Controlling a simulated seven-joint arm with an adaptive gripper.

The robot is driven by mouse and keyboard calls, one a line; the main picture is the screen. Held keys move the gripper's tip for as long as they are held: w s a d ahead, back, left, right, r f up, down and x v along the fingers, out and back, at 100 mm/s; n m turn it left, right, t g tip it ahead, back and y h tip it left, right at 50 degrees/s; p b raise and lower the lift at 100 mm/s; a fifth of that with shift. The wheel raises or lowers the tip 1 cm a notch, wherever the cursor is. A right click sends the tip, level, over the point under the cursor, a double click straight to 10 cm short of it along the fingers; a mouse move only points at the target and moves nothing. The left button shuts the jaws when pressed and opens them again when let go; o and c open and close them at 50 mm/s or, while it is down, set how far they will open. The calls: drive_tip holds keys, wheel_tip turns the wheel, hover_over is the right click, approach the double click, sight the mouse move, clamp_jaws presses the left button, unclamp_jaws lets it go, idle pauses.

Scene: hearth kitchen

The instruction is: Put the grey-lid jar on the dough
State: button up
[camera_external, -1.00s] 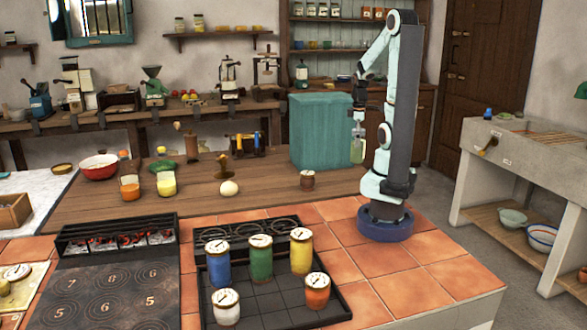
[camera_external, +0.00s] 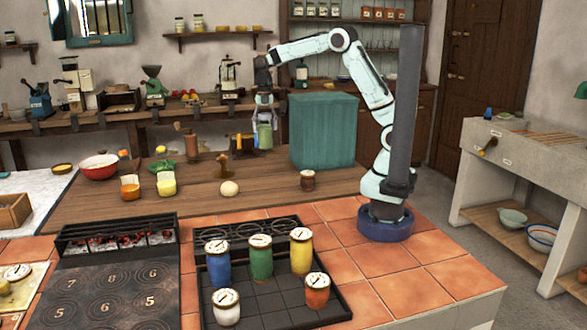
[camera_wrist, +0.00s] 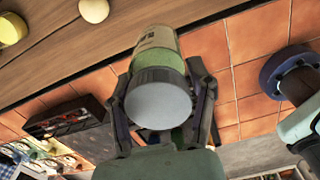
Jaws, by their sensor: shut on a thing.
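My gripper (camera_external: 264,112) is shut on the grey-lid jar (camera_external: 265,136), a green jar held in the air above the back part of the wooden table. In the wrist view the jar (camera_wrist: 158,50) has its round grey lid facing the camera, between the two fingers of my gripper (camera_wrist: 165,95). The dough (camera_external: 229,188) is a small pale ball on the wooden table, lower and nearer the camera than the jar. It also shows at the top of the wrist view (camera_wrist: 94,10). The jar and the dough are apart.
A wooden spindle-like stand (camera_external: 223,165) is just behind the dough.

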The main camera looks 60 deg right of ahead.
drive_tip(key=a, duration=0.2)
hover_over(229, 182)
wheel_tip(229, 182, down, 11)
drive_tip(key=shift+w+f+n, duration=0.1)
drive_tip(key=shift+f+n, duration=0.2)
drive_tip(key=shift+f, duration=0.9)
drive_tip(key=shift+f, duration=0.1)
drive_tip(key=o, duration=1.2)
drive_tip(key=shift+f, duration=0.1)
drive_tip(key=shift+o, duration=0.2)
